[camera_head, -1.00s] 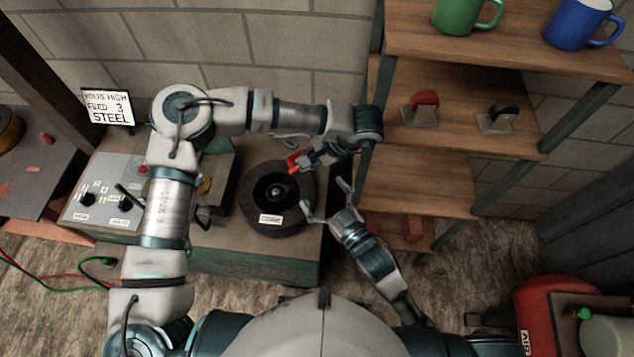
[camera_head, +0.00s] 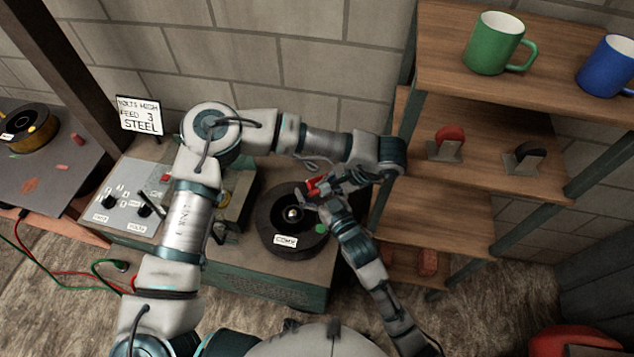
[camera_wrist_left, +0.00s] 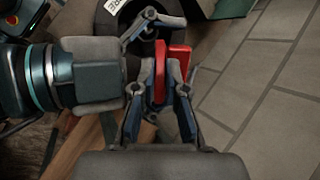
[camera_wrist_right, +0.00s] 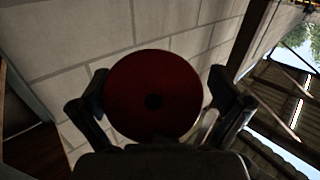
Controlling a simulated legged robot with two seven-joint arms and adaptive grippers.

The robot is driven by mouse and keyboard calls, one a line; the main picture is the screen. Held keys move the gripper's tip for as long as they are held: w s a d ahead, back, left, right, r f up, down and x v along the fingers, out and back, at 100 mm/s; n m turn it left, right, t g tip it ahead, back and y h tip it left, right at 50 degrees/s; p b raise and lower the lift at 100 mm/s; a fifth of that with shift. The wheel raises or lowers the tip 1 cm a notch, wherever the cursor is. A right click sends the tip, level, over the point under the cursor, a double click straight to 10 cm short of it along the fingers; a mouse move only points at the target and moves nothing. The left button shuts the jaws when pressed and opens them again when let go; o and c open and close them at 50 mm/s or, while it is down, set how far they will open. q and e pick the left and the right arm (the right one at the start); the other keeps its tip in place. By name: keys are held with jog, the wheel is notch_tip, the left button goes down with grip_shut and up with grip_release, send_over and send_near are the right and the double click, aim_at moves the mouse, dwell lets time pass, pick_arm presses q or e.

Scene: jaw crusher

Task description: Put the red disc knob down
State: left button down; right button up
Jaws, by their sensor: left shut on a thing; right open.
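The red disc knob (camera_head: 315,184) is held in the air by my left gripper (camera_head: 326,185), above the right part of the black spool (camera_head: 266,222). In the left wrist view the red knob (camera_wrist_left: 160,72) sits between the shut left fingers. My right gripper (camera_head: 322,202) is open, just below the knob in the head view. In the right wrist view the round red face of the knob (camera_wrist_right: 155,90), with a dark centre hole, lies between the spread right fingers. I cannot tell whether they touch it.
A control panel (camera_head: 125,205) with dark knobs and a sign (camera_head: 139,115) stands at left. The wooden shelf (camera_head: 470,190) at right bears a red-handled piece (camera_head: 448,140), a black-handled piece (camera_head: 524,158), a green mug (camera_head: 492,44) and a blue mug (camera_head: 607,66).

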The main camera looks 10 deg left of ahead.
jog(key=c, duration=1.2)
pick_arm(q)
jog(key=c, duration=1.1)
grip_release()
pick_arm(e)
jog(key=shift+c, duration=0.3)
